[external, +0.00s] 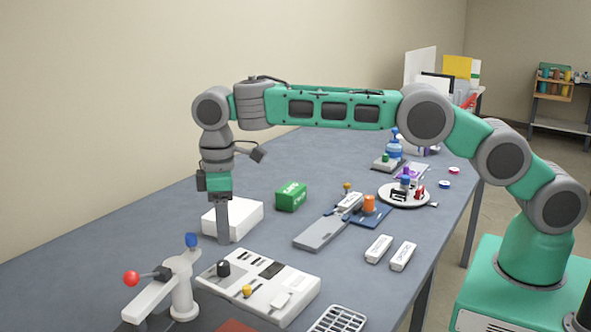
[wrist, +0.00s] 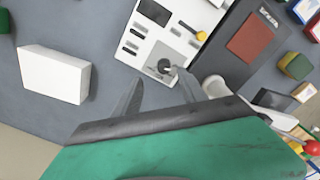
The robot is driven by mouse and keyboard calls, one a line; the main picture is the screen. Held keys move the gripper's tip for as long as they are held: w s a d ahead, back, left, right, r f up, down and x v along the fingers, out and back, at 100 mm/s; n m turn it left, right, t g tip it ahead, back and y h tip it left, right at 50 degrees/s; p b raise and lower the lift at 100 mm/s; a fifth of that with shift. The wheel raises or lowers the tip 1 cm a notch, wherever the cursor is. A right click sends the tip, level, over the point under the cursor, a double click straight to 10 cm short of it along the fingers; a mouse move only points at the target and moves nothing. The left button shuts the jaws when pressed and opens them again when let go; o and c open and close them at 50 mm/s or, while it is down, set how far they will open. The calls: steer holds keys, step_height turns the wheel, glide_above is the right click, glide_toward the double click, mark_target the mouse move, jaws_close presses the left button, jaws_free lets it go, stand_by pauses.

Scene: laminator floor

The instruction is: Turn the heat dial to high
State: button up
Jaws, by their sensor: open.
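The white control unit (external: 285,303) lies at the front of the grey-blue table. A black round dial (external: 223,268) stands at its left corner, and a yellow knob (external: 247,290) sits closer to the front. The dial (wrist: 165,66) also shows in the wrist view, with a pale mark on top, just beyond my fingertips. The unit (wrist: 168,40) fills the top middle there. My gripper (external: 223,238) points down behind the dial and appears above it. In the wrist view its two fingers (wrist: 158,82) are apart, with nothing between them. Which setting the dial points to is too small to read.
A white box (external: 233,217) stands close behind my gripper. A white lever post with a red ball (external: 131,278) and blue knob (external: 191,240) stands left of the unit. A green box (external: 291,196) and a grey slide (external: 320,232) lie further back.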

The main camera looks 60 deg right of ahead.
mark_target(223, 263)
steer(key=shift+a+f, duration=0.45)
steer(key=shift+a, duration=0.15)
steer(key=shift+f, duration=0.3)
step_height(223, 263, down, 7)
steer(key=shift+f+p, duration=0.15)
steer(key=shift+p, duration=0.4)
steer(key=shift+c, duration=0.3)
jaws_close()
